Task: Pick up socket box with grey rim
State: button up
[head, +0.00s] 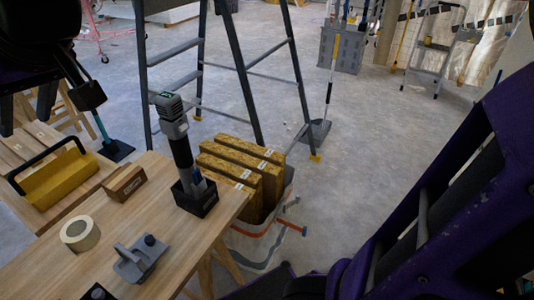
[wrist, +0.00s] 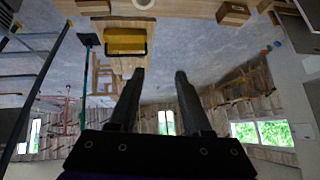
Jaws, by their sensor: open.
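I cannot pick out a socket box with a grey rim for sure. In the head view, a dark object (head: 97,292) with a lighter edge is cut off by the bottom of the picture, on the near part of the wooden table (head: 190,240). A black open holder (head: 196,199) with a grey and black tool (head: 178,135) upright in it stands at the table's far right corner. My gripper (wrist: 158,75) is open and empty in the wrist view, its two dark fingers apart, with nothing between them but distant floor and wall.
A yellow toolbox (head: 58,177) sits left, also visible in the wrist view (wrist: 125,42). Yellow slabs (head: 243,165) and a stepladder (head: 245,80) stand beyond the table.

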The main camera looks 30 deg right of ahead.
aim_at(127, 253)
jog(key=f+g+h+b, duration=0.1)
jog(key=f+g+h, duration=0.1)
jog(key=f, duration=0.9)
jog(key=f+g+h+b, duration=0.1)
jog(key=f+g+h, duration=0.1)
jog(key=f, duration=0.9)
jog(key=d+f+g+h+b, duration=0.1)
jog(key=f+h, duration=0.1)
jog(key=f, duration=1)
jog(key=shift+w+g, duration=0.35)
jog(key=shift+g, duration=0.05)
jog(key=shift+w+a+f+b, duration=0.2)
jog(key=shift+f+b, duration=0.2)
jog(key=shift+f, duration=1.2)
jog(key=shift+w+a+f+b, duration=0.15)
jog(key=shift+f+b, duration=0.2)
jog(key=shift+f, duration=1.2)
jog(key=shift+s, duration=0.1)
grip_shut()
